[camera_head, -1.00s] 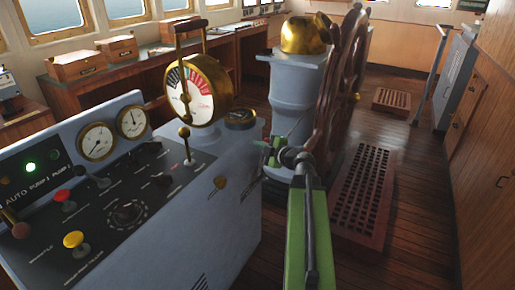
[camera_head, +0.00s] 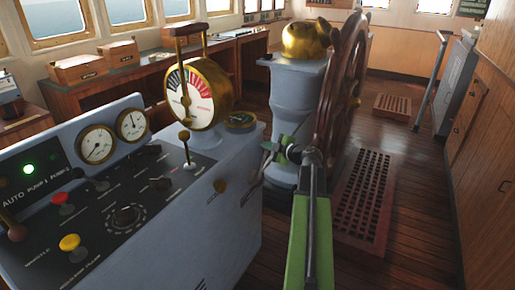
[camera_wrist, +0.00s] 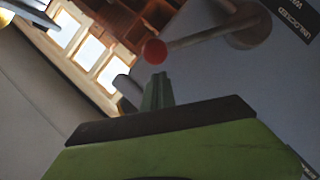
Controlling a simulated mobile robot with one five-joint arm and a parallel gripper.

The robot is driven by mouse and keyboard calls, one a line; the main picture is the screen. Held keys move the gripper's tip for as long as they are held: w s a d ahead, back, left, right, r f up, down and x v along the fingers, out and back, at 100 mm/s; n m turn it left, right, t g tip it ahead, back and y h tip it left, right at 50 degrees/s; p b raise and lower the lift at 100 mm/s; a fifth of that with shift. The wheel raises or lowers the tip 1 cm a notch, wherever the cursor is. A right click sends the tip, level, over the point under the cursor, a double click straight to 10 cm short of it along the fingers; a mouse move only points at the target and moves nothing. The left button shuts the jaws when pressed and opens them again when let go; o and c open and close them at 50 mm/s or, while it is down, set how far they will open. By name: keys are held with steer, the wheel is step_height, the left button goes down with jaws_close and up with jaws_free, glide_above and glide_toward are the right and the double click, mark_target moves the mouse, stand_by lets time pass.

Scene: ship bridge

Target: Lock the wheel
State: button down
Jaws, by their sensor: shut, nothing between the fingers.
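The wooden ship's wheel (camera_head: 342,85) stands upright on a grey pedestal (camera_head: 296,95) with a brass top (camera_head: 305,40). My gripper (camera_head: 270,150) is shut and empty, low in front of the pedestal. In the wrist view, a lever with a red ball knob (camera_wrist: 154,51) sticks out from a round base (camera_wrist: 247,25) on a grey surface. A label (camera_wrist: 294,18) beside that base reads "UNLOCKED". The shut green fingertips (camera_wrist: 157,90) are just below the red knob in the picture; I cannot tell whether they touch it. The lever cannot be made out in the head view.
A grey console (camera_head: 120,200) with gauges, knobs and a brass telegraph (camera_head: 200,92) fills the left. A wooden grating (camera_head: 362,195) lies right of the pedestal.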

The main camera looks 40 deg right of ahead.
steer(key=shift+w+d+f, duration=0.2)
steer(key=shift+w+d, duration=0.05)
steer(key=shift+d, duration=0.2)
steer(key=shift+s, duration=0.1)
steer(key=p+v, duration=0.4)
steer(key=v, duration=1.3)
steer(key=shift+s, duration=0.2)
